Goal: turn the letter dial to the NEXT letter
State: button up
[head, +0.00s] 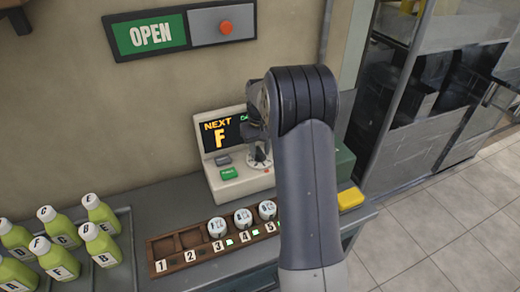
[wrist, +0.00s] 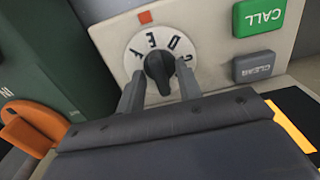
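The letter dial (wrist: 133,68) is a white disc with dark letters on the console face. Its black knob (wrist: 159,66) stands in the middle. E appears nearest the small red mark above the disc, with D and C to its right and what looks like F to its left. My gripper (wrist: 160,74) is open, with one finger on each side of the knob; I cannot tell whether either finger touches it. In the head view the dial (head: 261,168) is partly hidden by my gripper and arm. The console screen (head: 219,135) reads NEXT F.
A green CALL button (wrist: 262,17) and grey CLEAR button (wrist: 254,67) sit right of the dial in the wrist view. A wooden numbered rack (head: 190,255) with white lettered pieces lies before the console. Several green bottles (head: 60,258) stand at left.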

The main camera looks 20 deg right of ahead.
jog(key=shift+f, duration=0.1)
jog(key=shift+c, duration=0.4)
grip_shut()
jog(key=shift+m, duration=0.3)
jog(key=m+p, duration=0.1)
jog(key=m, duration=0.2)
jog(key=shift+m, duration=0.3)
jog(key=m, duration=0.4)
jog(key=shift+m+p, duration=0.3)
jog(key=shift+p, duration=0.05)
jog(key=shift+o, duration=0.4)
grip_release()
